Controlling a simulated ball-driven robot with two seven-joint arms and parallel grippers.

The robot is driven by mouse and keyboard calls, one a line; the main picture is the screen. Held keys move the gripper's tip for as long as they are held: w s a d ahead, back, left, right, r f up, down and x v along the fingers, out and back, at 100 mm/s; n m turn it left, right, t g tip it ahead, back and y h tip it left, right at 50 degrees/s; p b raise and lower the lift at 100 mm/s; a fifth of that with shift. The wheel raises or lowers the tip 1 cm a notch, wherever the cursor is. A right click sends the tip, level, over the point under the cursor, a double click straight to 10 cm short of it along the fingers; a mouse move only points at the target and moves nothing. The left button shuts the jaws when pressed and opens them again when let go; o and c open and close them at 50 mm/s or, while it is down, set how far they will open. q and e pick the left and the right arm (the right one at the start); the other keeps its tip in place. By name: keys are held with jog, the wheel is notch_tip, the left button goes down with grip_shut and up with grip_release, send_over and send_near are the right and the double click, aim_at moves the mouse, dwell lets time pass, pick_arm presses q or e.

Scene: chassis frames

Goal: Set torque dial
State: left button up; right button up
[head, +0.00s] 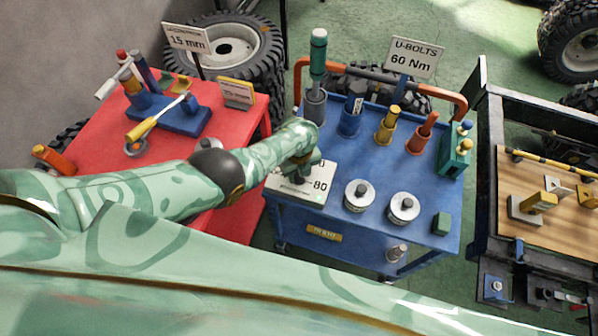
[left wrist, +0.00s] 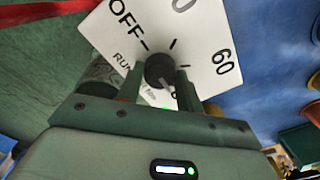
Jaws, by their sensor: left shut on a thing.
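The torque dial's white plate (head: 312,193) lies on the near left part of the blue cart; the head view shows "80" on it. In the left wrist view the plate (left wrist: 207,57) shows "OFF", "60" and part of "RUN". My left gripper (head: 299,172) is over the plate. In the left wrist view its two fingers (left wrist: 160,80) are shut on the black knob (left wrist: 158,68), one on each side. The knob's pale pointer mark slants to the lower right, and the marking near it is partly hidden by the gripper. My right gripper is not in view.
A sign (head: 414,57) reads "U-BOLTS 60 Nm". The blue cart (head: 330,222) also holds two round silver canisters (head: 359,196) and several upright tools. A red table (head: 95,165) stands left, and a wood-topped bench (head: 545,225) right.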

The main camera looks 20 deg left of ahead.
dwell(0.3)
pick_arm(q)
jog(key=o, duration=1)
notch_tip(320, 180, up, 16)
jog(key=p, duration=1.1)
jog(key=shift+r, duration=0.15)
